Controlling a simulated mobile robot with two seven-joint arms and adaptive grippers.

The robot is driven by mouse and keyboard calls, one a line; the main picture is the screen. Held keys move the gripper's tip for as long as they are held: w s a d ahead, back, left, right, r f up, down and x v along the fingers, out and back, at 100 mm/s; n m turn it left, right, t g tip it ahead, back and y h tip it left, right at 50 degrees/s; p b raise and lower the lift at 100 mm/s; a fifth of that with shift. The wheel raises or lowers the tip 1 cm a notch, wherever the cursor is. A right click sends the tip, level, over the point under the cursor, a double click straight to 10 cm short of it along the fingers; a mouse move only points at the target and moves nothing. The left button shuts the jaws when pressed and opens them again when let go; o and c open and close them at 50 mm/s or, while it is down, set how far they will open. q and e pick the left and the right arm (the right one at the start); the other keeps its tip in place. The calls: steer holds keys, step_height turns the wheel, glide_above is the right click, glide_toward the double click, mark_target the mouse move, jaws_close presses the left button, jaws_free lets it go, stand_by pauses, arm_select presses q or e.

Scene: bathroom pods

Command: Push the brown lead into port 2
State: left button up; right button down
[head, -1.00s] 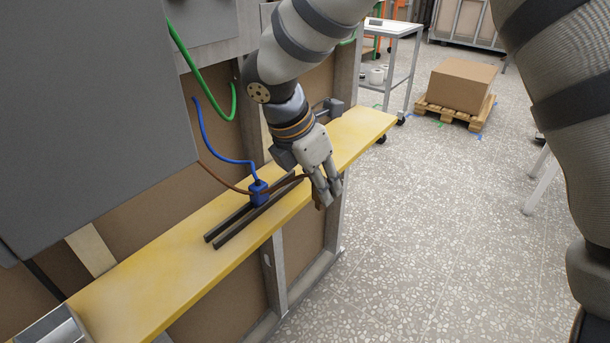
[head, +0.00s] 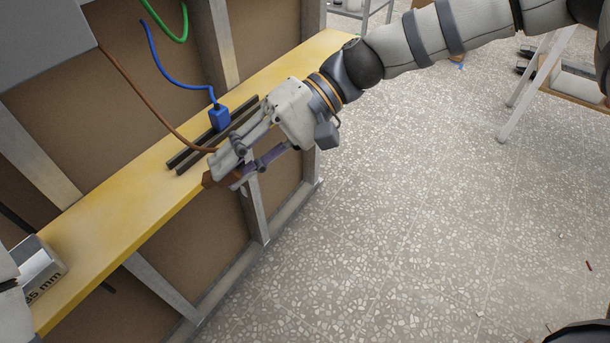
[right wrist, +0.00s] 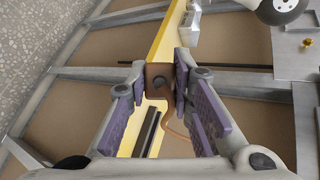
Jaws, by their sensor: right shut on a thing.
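My right gripper (head: 222,172) is shut on the brown plug (right wrist: 158,82) of the brown lead (head: 135,82), just at the front edge of the yellow shelf. In the right wrist view the plug sits between the purple-padded fingers (right wrist: 168,84); its face has a dark round spot. The brown cable runs up and left to the underside of a grey box (head: 45,28). I see no port marked 2. Pale parts at the left edge of the head view seem to be my left arm; its fingers cannot be made out.
A blue plug (head: 219,117) stands at two dark rails (head: 190,158) on the yellow shelf (head: 110,225). A green cable (head: 165,32) hangs behind. A metal block (head: 40,265) marked "35 mm" sits at the shelf's near left end. Open floor lies right.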

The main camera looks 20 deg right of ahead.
steer(key=w+a+r+m+t+y, duration=0.2)
steer(key=w+a+r+t, duration=0.15)
steer(key=r, duration=0.45)
steer(key=w+a+r+m+t+y, duration=0.1)
steer(key=w+a+r+t, duration=0.1)
steer(key=w+r, duration=0.35)
arm_select(q)
steer(key=shift+s+f+g+b, duration=0.4)
steer(key=shift+s+f+b, duration=0.2)
steer(key=shift+s+f, duration=0.3)
arm_select(e)
steer(key=d+r+m+t, duration=0.1)
steer(key=d+r+t, duration=0.2)
steer(key=r, duration=0.5)
steer(key=w+d+r+m+t, duration=0.1)
steer(key=d+r+m+t, duration=0.1)
steer(key=r, duration=0.6)
steer(key=shift+w+d+r+t, duration=0.15)
steer(key=shift+w+d+t, duration=0.15)
steer(key=shift+d+t, duration=0.25)
